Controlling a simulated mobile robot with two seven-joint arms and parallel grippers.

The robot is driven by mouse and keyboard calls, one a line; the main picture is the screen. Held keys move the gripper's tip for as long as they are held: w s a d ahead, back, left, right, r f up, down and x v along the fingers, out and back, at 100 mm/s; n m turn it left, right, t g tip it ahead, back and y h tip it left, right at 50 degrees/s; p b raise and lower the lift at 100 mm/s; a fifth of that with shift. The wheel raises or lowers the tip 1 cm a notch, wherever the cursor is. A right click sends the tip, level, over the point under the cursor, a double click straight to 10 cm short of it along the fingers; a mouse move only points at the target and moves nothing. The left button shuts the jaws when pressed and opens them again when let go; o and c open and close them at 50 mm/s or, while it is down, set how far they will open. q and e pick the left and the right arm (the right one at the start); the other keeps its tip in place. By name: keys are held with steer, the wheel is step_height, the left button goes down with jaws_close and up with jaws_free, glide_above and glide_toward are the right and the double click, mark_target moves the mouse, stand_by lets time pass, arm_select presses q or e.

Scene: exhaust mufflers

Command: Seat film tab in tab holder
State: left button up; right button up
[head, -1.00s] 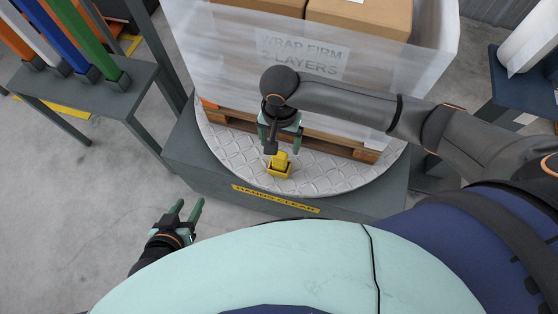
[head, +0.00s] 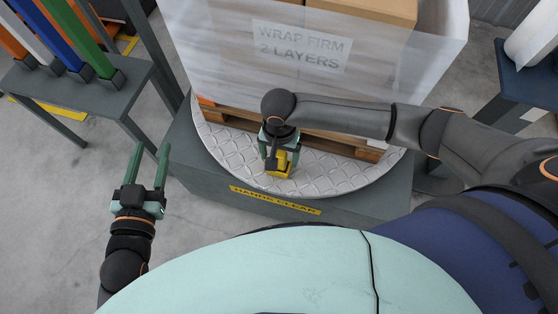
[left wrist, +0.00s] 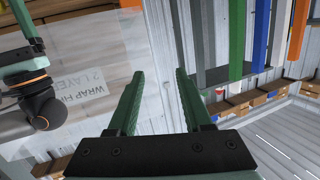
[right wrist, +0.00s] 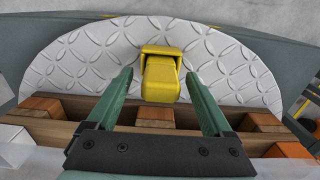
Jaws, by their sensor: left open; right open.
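The yellow film tab (right wrist: 160,80) is a blocky piece at the yellow tab holder (right wrist: 163,50), which sits on the patterned turntable near its front edge. The two share one colour, so I cannot tell how deeply the tab sits in the holder. In the head view the holder (head: 279,173) is partly hidden by my right gripper (head: 280,157). In the right wrist view the gripper (right wrist: 158,72) is open, its fingertips on either side of the tab with gaps showing. My left gripper (head: 151,150) is open and empty, out over the floor left of the turntable base.
The round turntable (head: 225,150) carries a wooden pallet (head: 340,145) with film-wrapped cartons (head: 230,50) behind the holder. A grey bench (head: 85,92) with coloured posts stands at left. A dark stand (head: 505,85) with a white roll is at right.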

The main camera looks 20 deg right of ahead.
arm_select(q)
steer(key=shift+w+r+t+h, duration=0.15)
steer(key=shift+r+t, duration=0.25)
steer(key=shift+r, duration=0.45)
steer(key=shift+w+r+t+h, duration=0.15)
steer(key=shift+r+t, duration=0.25)
steer(key=shift+r, duration=0.45)
arm_select(e)
steer(key=shift+f, duration=0.6)
jaws_close()
